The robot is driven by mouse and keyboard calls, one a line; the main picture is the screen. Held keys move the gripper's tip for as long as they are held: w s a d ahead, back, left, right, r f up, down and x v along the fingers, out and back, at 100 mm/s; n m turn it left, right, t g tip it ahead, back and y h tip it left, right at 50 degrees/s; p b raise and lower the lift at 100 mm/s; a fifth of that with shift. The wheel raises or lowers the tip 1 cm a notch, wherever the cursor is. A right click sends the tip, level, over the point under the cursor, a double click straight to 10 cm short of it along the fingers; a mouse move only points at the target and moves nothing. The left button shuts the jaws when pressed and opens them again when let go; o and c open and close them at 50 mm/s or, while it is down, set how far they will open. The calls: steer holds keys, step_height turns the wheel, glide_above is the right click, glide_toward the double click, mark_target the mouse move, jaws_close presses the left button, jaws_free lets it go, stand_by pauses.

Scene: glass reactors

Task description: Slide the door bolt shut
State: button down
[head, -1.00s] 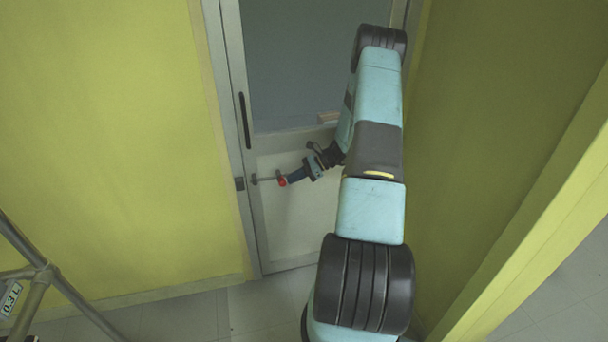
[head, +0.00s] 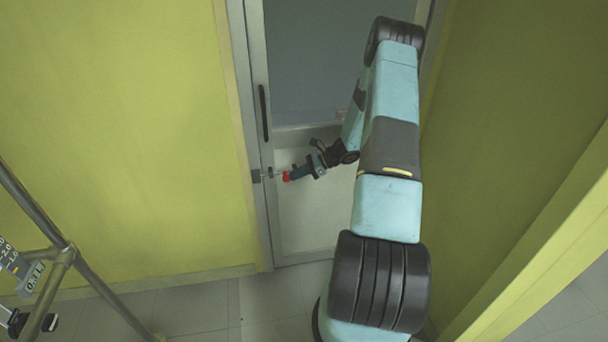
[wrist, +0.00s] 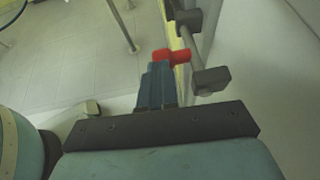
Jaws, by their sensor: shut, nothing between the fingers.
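The door bolt is a thin grey rod (wrist: 187,40) with a red knob (head: 287,176), mounted across the white lower panel of the door (head: 310,215). The knob (wrist: 172,56) stands close to the left bracket (head: 271,172), and the rod reaches left toward the dark keeper (head: 256,176) on the frame. Whether the rod's tip is inside the keeper is too small to tell. My gripper (head: 292,175) is shut and empty, on the knob's right side. In the wrist view its blue fingertips (wrist: 158,66) appear to touch the knob; the exact contact is partly hidden.
A dark vertical door handle (head: 264,113) is above the bolt. Yellow walls (head: 120,130) stand left and right of the door. A metal tube frame (head: 55,262) with a volume label is at the lower left. Floor (head: 200,310) is clear before the door.

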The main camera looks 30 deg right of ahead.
steer(key=shift+a, duration=0.25)
steer(key=v, duration=1.4)
steer(key=shift+d, duration=0.3)
steer(key=shift+w+f, duration=0.1)
steer(key=shift+w, duration=0.05)
